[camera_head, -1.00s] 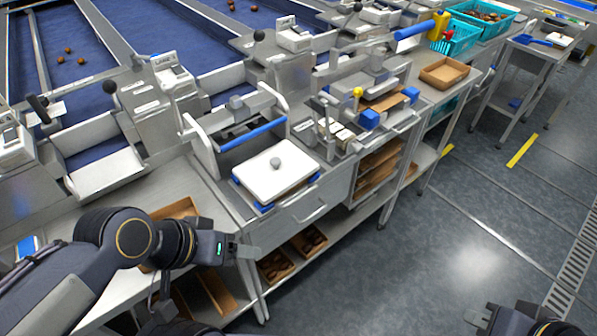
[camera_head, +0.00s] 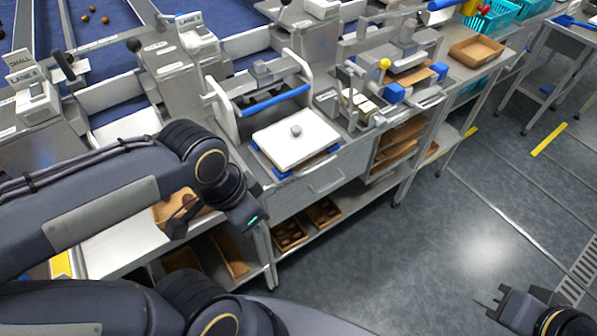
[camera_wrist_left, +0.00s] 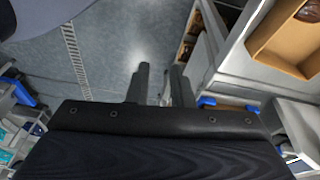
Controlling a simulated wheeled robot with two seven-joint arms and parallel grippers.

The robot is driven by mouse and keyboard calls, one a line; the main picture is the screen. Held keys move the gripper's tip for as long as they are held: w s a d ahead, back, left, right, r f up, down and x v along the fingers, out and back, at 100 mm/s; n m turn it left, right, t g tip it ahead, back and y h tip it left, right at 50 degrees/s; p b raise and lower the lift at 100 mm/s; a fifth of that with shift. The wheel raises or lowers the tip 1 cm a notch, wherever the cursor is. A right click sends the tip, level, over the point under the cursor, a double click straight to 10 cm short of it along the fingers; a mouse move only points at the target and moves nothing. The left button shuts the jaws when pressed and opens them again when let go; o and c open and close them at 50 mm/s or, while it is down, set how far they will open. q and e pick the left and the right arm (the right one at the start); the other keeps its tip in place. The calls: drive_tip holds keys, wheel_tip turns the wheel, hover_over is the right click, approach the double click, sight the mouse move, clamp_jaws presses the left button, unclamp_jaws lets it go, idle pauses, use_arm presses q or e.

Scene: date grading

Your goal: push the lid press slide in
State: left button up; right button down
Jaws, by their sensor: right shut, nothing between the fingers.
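The lid press (camera_head: 262,82) stands on the metal bench, with a grey frame and a blue handle bar. Its slide (camera_head: 283,174), with blue edges, sticks out in front of the frame and carries a white lid plate (camera_head: 305,146) with a grey knob. My left arm comes in from the left, its hand just left of and nearer than the slide, apart from it. In the left wrist view the two fingers of my left gripper (camera_wrist_left: 157,84) stand apart with nothing between. My right gripper (camera_head: 491,298) is shut and empty, low at the right over the floor.
A second press station with a yellow knob (camera_head: 384,64) stands right of the lid press. A brown tray (camera_head: 476,51) sits farther right. Brown boxes (camera_head: 291,235) lie on the shelf below the bench.

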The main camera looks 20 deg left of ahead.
sight(260, 134)
use_arm(q)
drive_tip(key=w+d+m+y, duration=0.1)
drive_tip(key=m+y, duration=0.1)
drive_tip(key=m, duration=0.1)
drive_tip(key=w+d+m+y, duration=0.1)
drive_tip(key=w+m+y, duration=0.1)
drive_tip(key=m, duration=0.2)
drive_tip(key=w+d+m+y, duration=0.1)
drive_tip(key=w+m+y, duration=0.1)
drive_tip(key=m, duration=0.2)
drive_tip(key=shift+d+f+g, duration=0.25)
drive_tip(key=shift+f+g, duration=0.15)
clamp_jaws()
drive_tip(key=w+d+m+t+y, duration=0.4)
drive_tip(key=d+m, duration=0.4)
drive_tip(key=x, duration=0.3)
drive_tip(key=a+r+x, duration=0.1)
drive_tip(key=x, duration=0.3)
drive_tip(key=w+r+b+x, duration=0.1)
drive_tip(key=x, duration=0.3)
drive_tip(key=shift+w+a+f, duration=0.15)
drive_tip(key=shift+w+a, duration=0.05)
drive_tip(key=shift+a, duration=0.2)
drive_tip(key=shift+w+a, duration=0.35)
drive_tip(key=shift+a, duration=0.2)
